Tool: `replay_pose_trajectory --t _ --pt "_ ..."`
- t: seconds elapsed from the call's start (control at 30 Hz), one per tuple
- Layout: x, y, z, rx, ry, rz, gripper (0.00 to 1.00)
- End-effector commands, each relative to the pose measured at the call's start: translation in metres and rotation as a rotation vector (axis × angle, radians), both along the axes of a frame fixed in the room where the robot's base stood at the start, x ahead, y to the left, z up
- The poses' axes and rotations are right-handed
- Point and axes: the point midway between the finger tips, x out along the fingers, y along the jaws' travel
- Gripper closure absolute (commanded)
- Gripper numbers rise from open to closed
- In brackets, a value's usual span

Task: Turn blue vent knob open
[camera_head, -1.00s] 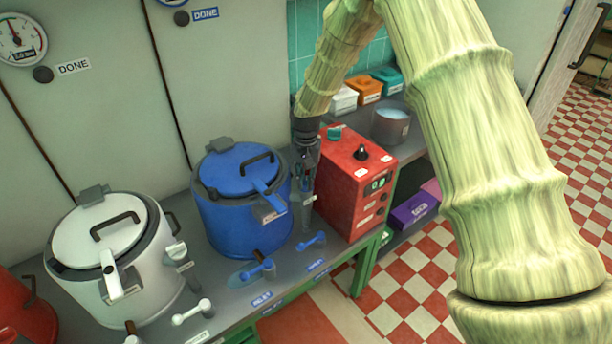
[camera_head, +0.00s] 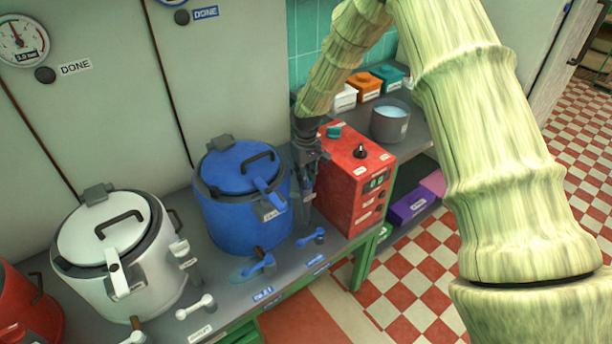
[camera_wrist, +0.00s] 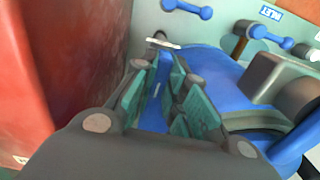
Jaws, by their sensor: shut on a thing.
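The blue kettle (camera_head: 232,226) stands on the grey counter with its lid on. My gripper (camera_head: 303,205) points down just right of it, in the narrow gap before the red box. In the wrist view, my gripper (camera_wrist: 165,85) has its teal pads on both sides of a slim blue bar, which I take as the blue vent knob (camera_wrist: 157,92); it is shut on it. The knob's base is hidden, and how far it is turned cannot be told. The blue kettle (camera_wrist: 215,78) fills the wrist view's right side.
The red control box (camera_head: 345,190) stands close on my gripper's right. Two blue levers (camera_head: 260,266) (camera_head: 312,238) sit at the counter's front. A white kettle (camera_head: 125,255) stands left, and a grey pot (camera_head: 389,124) stands behind the box.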

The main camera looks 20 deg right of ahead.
Motion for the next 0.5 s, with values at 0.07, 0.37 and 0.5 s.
replay_pose_trajectory --t 0.07,0.37,0.5 --pt "0.0023 0.0000 0.0020 0.001 -0.005 0.021 1.00" --pt "0.0025 0.0003 0.0019 0.001 -0.006 0.058 1.00" --pt "0.0026 0.0003 0.0019 0.000 -0.006 0.059 1.00"
